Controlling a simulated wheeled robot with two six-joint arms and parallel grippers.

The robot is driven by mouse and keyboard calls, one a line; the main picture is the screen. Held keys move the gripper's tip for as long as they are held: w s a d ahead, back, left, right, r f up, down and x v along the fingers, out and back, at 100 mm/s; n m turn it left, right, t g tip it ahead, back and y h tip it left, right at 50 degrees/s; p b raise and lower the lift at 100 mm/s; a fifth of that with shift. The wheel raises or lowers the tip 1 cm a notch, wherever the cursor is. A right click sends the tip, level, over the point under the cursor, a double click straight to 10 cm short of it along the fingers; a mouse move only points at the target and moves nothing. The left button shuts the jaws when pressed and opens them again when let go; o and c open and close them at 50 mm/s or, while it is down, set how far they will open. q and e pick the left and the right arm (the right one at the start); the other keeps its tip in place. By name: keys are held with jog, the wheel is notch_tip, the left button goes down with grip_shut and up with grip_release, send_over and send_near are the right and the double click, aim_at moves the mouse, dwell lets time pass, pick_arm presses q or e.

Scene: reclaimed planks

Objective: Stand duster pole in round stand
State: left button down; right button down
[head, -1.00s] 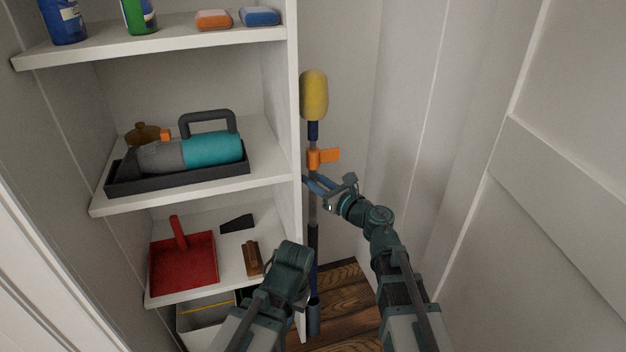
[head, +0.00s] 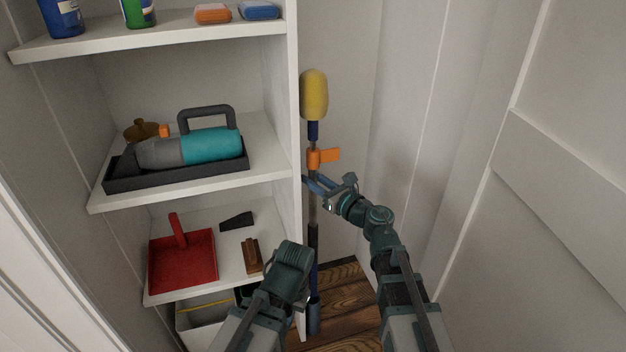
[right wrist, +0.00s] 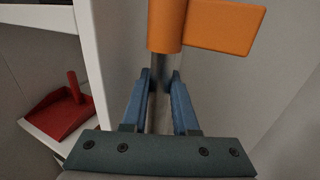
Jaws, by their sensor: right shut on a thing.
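The duster pole stands about upright beside the shelf unit, with a yellow duster head (head: 314,95) on top and an orange clip (head: 322,158) below it. My right gripper (head: 315,185) is shut on the pole just under the clip. In the right wrist view the blue fingers (right wrist: 160,95) close on the grey shaft below the orange clip (right wrist: 205,25). A narrow blue-grey round stand (head: 313,318) is at the pole's foot. The pole's lower end meets its top; I cannot tell how deep it sits. My left arm shows at bottom centre, but its gripper does not show.
The white shelf unit (head: 297,130) stands close left of the pole. It holds a teal hand vacuum (head: 212,147), a red dustpan (head: 182,260) and a brown brush (head: 252,256). White walls and a panelled door (head: 560,190) close the right side. Wooden floor (head: 350,300) shows below.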

jog(key=shift+f, duration=0.1)
notch_tip(320, 180, down, 19)
jog(key=b, duration=1.9)
jog(key=shift+f+b, duration=0.15)
jog(key=shift+b, duration=0.15)
jog(key=c, duration=0.6)
grip_release()
send_near(316, 235)
jog(key=x, duration=0.3)
jog(key=shift+w+a, duration=0.2)
jog(key=shift+w, duration=0.2)
